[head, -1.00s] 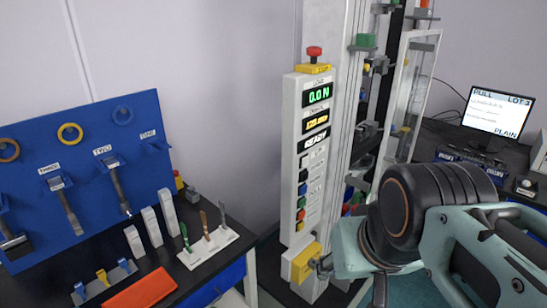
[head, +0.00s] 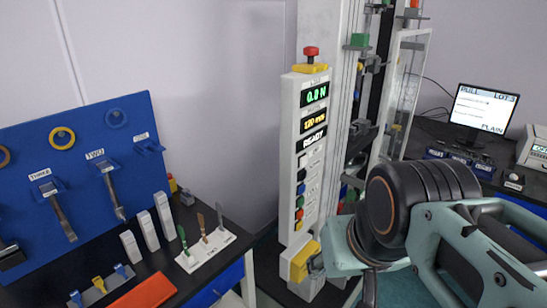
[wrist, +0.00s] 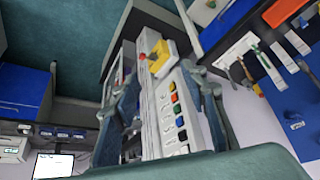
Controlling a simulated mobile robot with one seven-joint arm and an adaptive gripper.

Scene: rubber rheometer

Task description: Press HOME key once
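The machine's tall control panel (head: 289,165) stands in the middle of the head view. Its displays read 0.0 N, a yellow distance value and READY (head: 313,140). A column of small coloured keys (head: 299,201) runs below them. The key labels are too small to read, so I cannot tell which is HOME. The panel keys also show upside down in the wrist view (wrist: 178,111). There my gripper (wrist: 168,115) has its two fingers apart on either side of the panel, with nothing between the pads. In the head view the fingers are mostly hidden by my wrist.
A red stop button (head: 311,51) tops the panel, and a yellow block (head: 303,262) sticks out near its base. A blue tool board (head: 75,185) and a bench with specimens stand left. A monitor (head: 486,108) stands on the right bench. Machine columns rise behind the panel.

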